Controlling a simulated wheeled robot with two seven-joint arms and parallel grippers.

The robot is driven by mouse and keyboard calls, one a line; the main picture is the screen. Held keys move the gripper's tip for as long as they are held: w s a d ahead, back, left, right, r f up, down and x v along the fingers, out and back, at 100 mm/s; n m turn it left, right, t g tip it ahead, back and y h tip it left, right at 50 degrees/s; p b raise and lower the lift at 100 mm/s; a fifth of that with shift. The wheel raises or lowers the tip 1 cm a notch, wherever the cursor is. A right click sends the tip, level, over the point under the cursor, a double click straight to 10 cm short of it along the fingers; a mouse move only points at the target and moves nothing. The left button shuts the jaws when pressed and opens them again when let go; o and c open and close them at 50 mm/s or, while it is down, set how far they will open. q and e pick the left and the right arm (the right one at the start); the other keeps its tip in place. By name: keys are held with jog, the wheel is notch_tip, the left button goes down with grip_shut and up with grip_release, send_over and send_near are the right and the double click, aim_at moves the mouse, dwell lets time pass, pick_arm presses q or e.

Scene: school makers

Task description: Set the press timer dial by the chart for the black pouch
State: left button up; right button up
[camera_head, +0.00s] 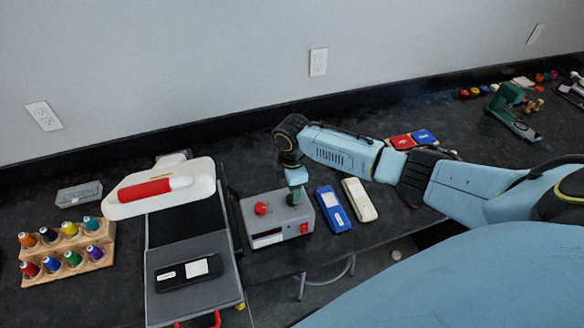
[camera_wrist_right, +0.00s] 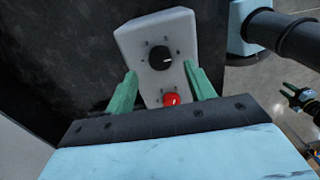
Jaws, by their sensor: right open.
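The grey timer box (camera_head: 270,240) stands to the right of the press. It has a red knob (camera_head: 261,208) on top, a dark display and a red front button (camera_head: 304,228). My right gripper (camera_head: 295,196) points down over the box's right part. In the right wrist view its green fingers are open, on either side of the black dial (camera_wrist_right: 160,58); contact is unclear. The dial's white mark points right, among small ticks. The black pouch (camera_head: 172,276) with a white label lies on the press's grey plate. I cannot make out a chart.
The white press (camera_head: 126,200) with a red handle stands left of the timer box. A blue pouch (camera_head: 328,200) and a cream pouch (camera_head: 360,198) lie to its right. A thread rack (camera_head: 68,267) stands far left. A small dark gripper (camera_wrist_right: 300,97), perhaps my left, shows at right.

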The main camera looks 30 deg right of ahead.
notch_tip(320, 180, up, 9)
jog(key=shift+r, duration=0.15)
dwell(0.5)
